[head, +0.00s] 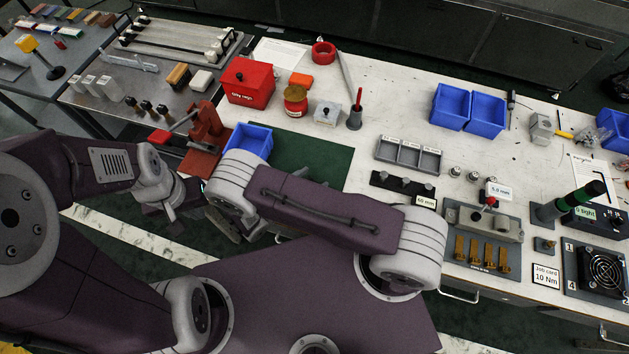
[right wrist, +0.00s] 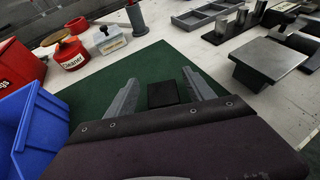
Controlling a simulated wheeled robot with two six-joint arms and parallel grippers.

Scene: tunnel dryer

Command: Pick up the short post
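Short silver posts (head: 405,182) stand on a black rail in the head view, by a "60 mm" label. I cannot tell which is the short post. Similar upright posts show at the top of the right wrist view (right wrist: 241,16). My right gripper (right wrist: 162,92) has its two fingers spread apart over the green mat, with a dark square block (right wrist: 162,94) showing between them; I cannot tell whether it is touched.
A blue bin (right wrist: 38,130) is close to the left of my right gripper. A metal block on a stem (right wrist: 266,62) stands to its right. A grey divided tray (head: 408,156), red vise (head: 205,130) and grey fixture (head: 465,218) stand nearby. The green mat (head: 315,160) looks mostly clear.

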